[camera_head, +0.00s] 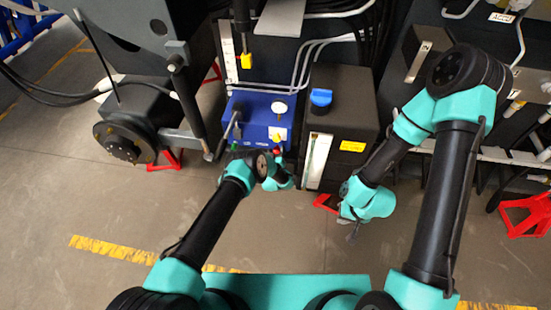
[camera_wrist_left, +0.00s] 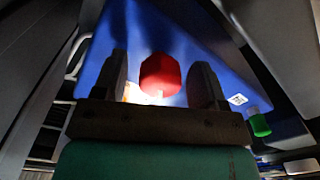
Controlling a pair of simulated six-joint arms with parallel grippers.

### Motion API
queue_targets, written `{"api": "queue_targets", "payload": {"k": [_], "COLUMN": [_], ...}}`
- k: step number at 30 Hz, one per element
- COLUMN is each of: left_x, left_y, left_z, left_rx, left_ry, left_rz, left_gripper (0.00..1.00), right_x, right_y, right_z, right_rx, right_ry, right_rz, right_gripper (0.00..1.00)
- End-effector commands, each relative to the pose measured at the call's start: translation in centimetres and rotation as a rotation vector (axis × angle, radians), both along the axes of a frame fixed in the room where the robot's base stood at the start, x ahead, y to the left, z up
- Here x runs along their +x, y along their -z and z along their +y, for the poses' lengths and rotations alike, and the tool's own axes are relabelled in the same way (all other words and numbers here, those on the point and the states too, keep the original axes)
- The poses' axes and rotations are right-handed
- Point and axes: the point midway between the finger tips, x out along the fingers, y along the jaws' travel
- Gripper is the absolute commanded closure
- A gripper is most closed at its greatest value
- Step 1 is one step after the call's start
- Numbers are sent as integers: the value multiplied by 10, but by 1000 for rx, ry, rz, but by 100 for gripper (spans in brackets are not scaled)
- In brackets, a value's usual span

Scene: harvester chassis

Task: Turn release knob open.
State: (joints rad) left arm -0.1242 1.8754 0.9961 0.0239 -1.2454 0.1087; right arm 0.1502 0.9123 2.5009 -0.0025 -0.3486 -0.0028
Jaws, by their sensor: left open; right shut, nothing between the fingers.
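A red knob (camera_wrist_left: 160,75) stands out from the blue block (camera_wrist_left: 145,35) in the left wrist view. My left gripper (camera_wrist_left: 161,68) is open, with one finger on each side of the red knob and a visible gap on both sides. In the head view my left gripper (camera_head: 278,166) is at the front lower edge of the blue block, its fingers mostly hidden by my wrist. Only a little red shows there. My right gripper (camera_head: 352,231) is shut and empty, low in front of the black tank and away from the block.
The block carries a black lever (camera_head: 230,126), a white knob (camera_head: 278,107) and a green knob (camera_wrist_left: 259,125). A black tank (camera_head: 346,105) with a blue cap (camera_head: 321,97) stands just right. A wheel hub (camera_head: 122,142) is left. The floor in front is clear.

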Motion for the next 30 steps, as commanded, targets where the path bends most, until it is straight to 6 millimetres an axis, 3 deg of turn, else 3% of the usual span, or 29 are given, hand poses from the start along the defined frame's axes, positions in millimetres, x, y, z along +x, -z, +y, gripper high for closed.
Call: {"api": "queue_targets", "payload": {"k": [11, 30], "left_x": [-28, -135], "left_y": [-1, -2], "left_z": [3, 15], "left_rx": [0, 0], "left_ry": [1, 1], "left_rz": [2, 3], "left_gripper": [35, 35], "right_x": [0, 0], "right_y": [0, 0], "right_z": [0, 0], "right_rx": [0, 0], "right_ry": [0, 0], "right_rz": [0, 0], "right_gripper": [100, 100]}}
